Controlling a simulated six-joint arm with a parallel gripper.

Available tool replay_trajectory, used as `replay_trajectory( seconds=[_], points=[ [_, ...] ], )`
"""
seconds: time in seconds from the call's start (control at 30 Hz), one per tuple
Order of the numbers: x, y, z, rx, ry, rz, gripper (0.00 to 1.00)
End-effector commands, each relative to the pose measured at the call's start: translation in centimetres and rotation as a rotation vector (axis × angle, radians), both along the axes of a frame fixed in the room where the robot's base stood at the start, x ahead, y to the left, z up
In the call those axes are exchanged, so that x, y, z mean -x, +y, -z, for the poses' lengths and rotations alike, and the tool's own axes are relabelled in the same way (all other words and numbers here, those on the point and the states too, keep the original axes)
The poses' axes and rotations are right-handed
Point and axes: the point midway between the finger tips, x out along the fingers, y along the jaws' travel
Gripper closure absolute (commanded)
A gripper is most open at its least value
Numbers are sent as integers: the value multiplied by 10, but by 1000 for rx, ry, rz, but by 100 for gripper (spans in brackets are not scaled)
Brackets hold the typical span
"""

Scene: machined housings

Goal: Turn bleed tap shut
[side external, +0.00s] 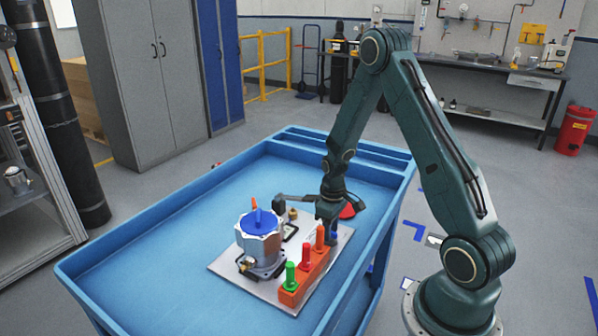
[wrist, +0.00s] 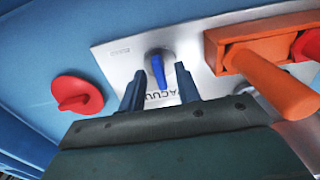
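A small tap with a blue lever (wrist: 158,72) on a round grey base stands on the light plate in the wrist view. No readable label confirms that it is the bleed tap. My gripper (wrist: 162,72) is open, with one dark blue finger on each side of the lever. Gaps seem to show between lever and fingers; contact cannot be told.
A red round knob (wrist: 76,92) lies left of the fingers. An orange block (side external: 291,290) with upright green, red and orange pegs is close by. A silver housing with a blue lid (side external: 259,222) stands on the plate (side external: 222,268). The blue cart's left side is clear.

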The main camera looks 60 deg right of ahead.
Motion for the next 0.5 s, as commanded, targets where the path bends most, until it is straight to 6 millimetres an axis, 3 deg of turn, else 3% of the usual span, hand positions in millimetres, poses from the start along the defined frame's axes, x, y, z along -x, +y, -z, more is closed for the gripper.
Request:
replay_trajectory(
  seconds=[0.1, 0.27, 0.5],
  points=[
    [0, 0, 0, 0, 0, 0, 69],
    [0, 0, 0, 0, 0, 0, 100],
    [0, 0, 0, 0, 0, 4, 100]
  ],
)
